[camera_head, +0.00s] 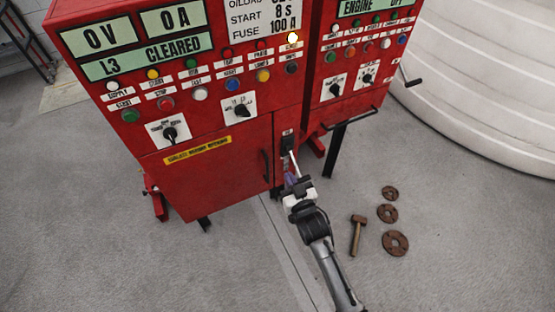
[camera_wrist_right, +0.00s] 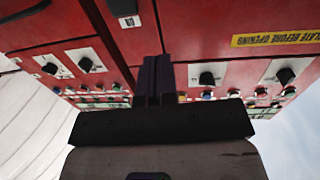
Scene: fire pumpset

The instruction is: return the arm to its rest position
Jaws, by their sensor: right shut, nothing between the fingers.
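My right arm (camera_head: 322,255) reaches up from the bottom of the head view toward the red cabinet (camera_head: 215,178). My right gripper (camera_head: 291,179) is in front of the cabinet's lower part, just below a black switch (camera_head: 287,142) with a pale lever (camera_head: 294,164) hanging from it. Whether the fingers touch the lever cannot be told. In the right wrist view the dark fingers (camera_wrist_right: 154,80) are together with nothing between them, and the red cabinet front appears upside down behind them. My left gripper is not in view.
A second red cabinet (camera_head: 348,95) with a black handle bar (camera_head: 350,121) stands to the right. A hammer (camera_head: 357,234) and rusty flanges (camera_head: 395,243) lie on the floor right of my arm. A white tank (camera_head: 490,75) fills the upper right. Floor at left is clear.

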